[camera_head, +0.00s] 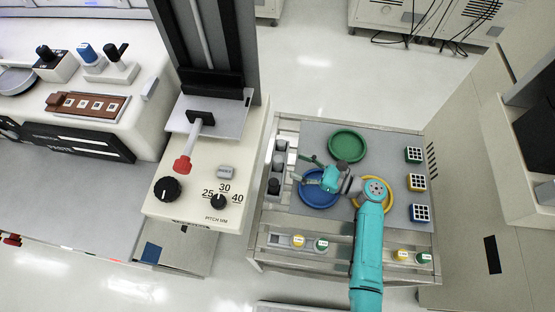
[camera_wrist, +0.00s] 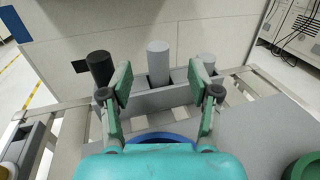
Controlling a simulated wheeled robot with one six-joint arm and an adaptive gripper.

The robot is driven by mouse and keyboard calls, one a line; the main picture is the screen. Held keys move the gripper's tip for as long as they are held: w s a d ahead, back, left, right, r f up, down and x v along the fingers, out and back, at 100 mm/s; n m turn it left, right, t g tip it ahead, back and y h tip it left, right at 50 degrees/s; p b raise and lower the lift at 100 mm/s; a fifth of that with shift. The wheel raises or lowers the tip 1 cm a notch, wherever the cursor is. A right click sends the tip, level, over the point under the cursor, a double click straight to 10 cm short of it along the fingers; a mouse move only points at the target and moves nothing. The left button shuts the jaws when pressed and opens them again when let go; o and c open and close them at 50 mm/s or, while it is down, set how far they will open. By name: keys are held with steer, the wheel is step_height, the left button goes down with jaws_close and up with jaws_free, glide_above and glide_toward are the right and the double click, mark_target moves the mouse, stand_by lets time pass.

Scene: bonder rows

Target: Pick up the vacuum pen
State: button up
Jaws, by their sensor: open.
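A narrow grey holder (camera_wrist: 145,101) stands at the cart's left edge and bears three upright cylinders. One is black (camera_wrist: 99,67), the middle one is light grey (camera_wrist: 158,60), and the third is grey (camera_wrist: 206,62). I cannot tell for sure which is the vacuum pen. In the head view the holder's black cylinder (camera_head: 274,186) is nearest the front. My gripper (camera_head: 305,170) is open and empty, reaching left over the cart toward the holder. In the wrist view its fingertips (camera_wrist: 160,78) frame the middle cylinder, which appears beyond them; contact is not visible. The cylinders' lower ends are hidden in the holder.
The cart top (camera_head: 310,135) carries a green dish (camera_head: 347,143), a blue dish (camera_head: 318,197) below my gripper, a yellow dish (camera_head: 358,203) partly under my arm, and three small racks at right. A white machine (camera_head: 205,180) with knobs stands close left of the holder.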

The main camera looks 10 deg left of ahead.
mark_target(277, 158)
steer(key=shift+x, duration=3.95)
steer(key=shift+s, duration=0.15)
jaws_close()
